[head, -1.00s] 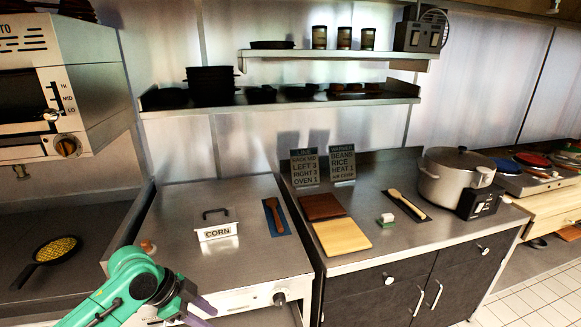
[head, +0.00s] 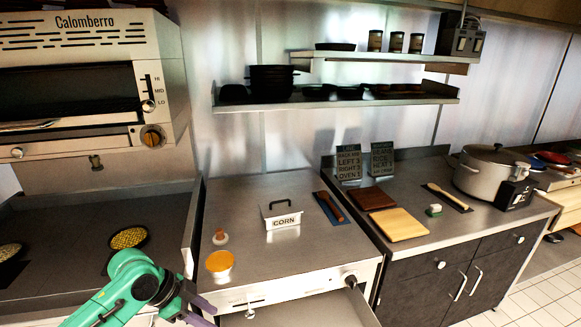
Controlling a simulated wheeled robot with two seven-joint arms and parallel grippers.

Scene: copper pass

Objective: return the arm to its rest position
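My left arm, green with dark purple fingers, comes in from the bottom left of the head view. My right arm and gripper are not in view.
An oven (head: 80,90) stands upper left. A drawer (head: 300,312) is open below. Cutting boards (head: 398,226) and a pot (head: 487,172) are to the right.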

